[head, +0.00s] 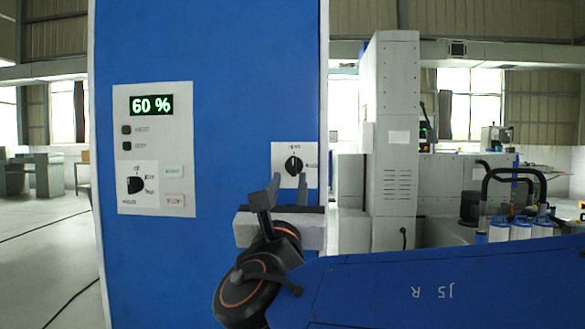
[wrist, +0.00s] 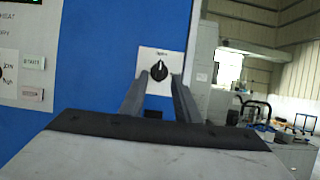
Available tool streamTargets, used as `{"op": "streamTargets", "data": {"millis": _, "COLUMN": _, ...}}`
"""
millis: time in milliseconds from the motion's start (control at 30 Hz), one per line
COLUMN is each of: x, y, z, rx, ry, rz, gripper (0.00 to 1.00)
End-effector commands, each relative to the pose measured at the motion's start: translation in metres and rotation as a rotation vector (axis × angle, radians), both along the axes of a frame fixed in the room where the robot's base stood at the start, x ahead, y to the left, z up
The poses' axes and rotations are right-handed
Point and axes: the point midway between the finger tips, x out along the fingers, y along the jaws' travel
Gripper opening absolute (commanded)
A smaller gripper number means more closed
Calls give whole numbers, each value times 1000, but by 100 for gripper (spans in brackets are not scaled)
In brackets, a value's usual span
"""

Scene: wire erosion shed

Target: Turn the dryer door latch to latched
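The dryer door latch is a black knob (head: 293,166) on a white square plate at the right side of the blue dryer front. Its grip stands upright, towards the small label above it; another label sits to its right, too small to read surely. The knob also shows in the wrist view (wrist: 159,70), between and beyond the fingertips. My gripper (head: 289,183) is open and empty, its two grey fingers apart, just in front of and slightly below the knob. I see no clear contact between fingers and knob.
Machines and white cylinders (head: 520,229) stand farther back right. Open floor lies left.

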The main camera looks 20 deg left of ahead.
Motion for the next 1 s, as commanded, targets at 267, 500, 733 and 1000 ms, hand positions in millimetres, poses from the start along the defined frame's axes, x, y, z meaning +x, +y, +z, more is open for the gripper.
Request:
{"op": "streamTargets", "data": {"millis": 267, "x": 43, "y": 9, "z": 18, "rx": 0, "ry": 0, "rz": -4, "gripper": 29}}
{"op": "streamTargets", "data": {"millis": 500, "x": 62, "y": 14, "z": 26, "rx": -1, "ry": 1, "rz": -1, "gripper": 29}}
{"op": "streamTargets", "data": {"millis": 733, "x": 66, "y": 15, "z": 28, "rx": 0, "ry": 0, "rz": -1, "gripper": 29}}
{"op": "streamTargets", "data": {"millis": 1000, "x": 66, "y": 15, "z": 28, "rx": 0, "ry": 0, "rz": -1, "gripper": 0}}
